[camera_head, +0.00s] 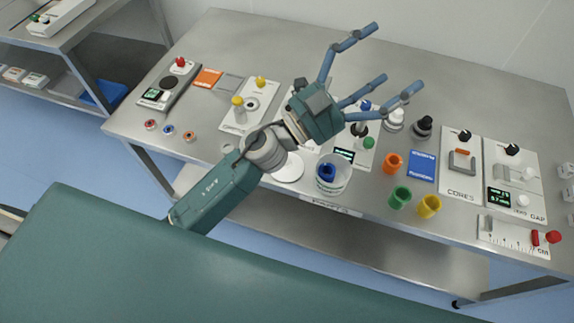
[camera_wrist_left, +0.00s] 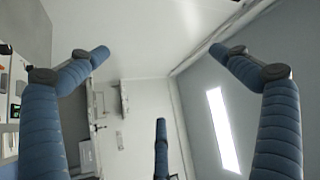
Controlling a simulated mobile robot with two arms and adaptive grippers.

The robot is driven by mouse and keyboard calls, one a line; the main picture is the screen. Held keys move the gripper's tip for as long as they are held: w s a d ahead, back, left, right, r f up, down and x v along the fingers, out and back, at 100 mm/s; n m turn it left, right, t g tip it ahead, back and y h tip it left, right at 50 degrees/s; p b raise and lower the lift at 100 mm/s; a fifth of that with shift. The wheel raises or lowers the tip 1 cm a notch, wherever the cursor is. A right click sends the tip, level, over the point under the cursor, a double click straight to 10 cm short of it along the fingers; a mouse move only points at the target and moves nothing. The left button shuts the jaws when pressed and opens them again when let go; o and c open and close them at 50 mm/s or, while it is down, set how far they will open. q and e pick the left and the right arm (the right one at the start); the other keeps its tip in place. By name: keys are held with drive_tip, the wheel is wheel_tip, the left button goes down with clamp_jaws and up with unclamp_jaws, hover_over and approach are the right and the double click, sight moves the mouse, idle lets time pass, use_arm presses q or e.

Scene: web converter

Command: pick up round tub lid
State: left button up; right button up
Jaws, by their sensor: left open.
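The round tub lid is a flat white disc (camera_head: 289,168) lying on the steel table near its front edge. It is just left of a white round tub (camera_head: 338,184) with a blue piece inside. My forearm and wrist pass over the table beside the lid and may hide part of its far edge. My left gripper (camera_head: 376,66) is open and empty, held above the table, up and right of the lid, its blue fingers spread. In the left wrist view its fingers (camera_wrist_left: 160,85) point at walls and a light strip, with no lid in sight. My right gripper is not in view.
Orange (camera_head: 393,163), green (camera_head: 400,197) and yellow (camera_head: 429,207) rings stand right of the tub, by a blue card (camera_head: 422,166). Panels with knobs fill the right side. Several small rings (camera_head: 168,130) lie at the left front. The table's back strip is mostly clear.

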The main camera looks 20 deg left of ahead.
use_arm(q)
drive_tip(key=s+d+f+m+g+h, duration=0.1)
drive_tip(key=s+d+f+m+g, duration=0.8)
drive_tip(key=m+g, duration=0.45)
drive_tip(key=g+y, duration=0.2)
drive_tip(key=y, duration=1.5)
approach(287, 162)
drive_tip(key=shift+w+n, duration=0.1)
drive_tip(key=shift+n, duration=0.35)
wheel_tip(287, 162, down, 5)
drive_tip(key=shift+r+p, duration=0.2)
drive_tip(key=shift+p, duration=0.6)
drive_tip(key=shift+f+p, duration=0.4)
drive_tip(key=shift+f, duration=0.15)
wheel_tip(287, 162, down, 4)
drive_tip(key=shift+a+r+p, duration=0.15)
drive_tip(key=shift+p, duration=0.6)
drive_tip(key=shift+f, duration=0.45)
drive_tip(key=shift+w, duration=0.1)
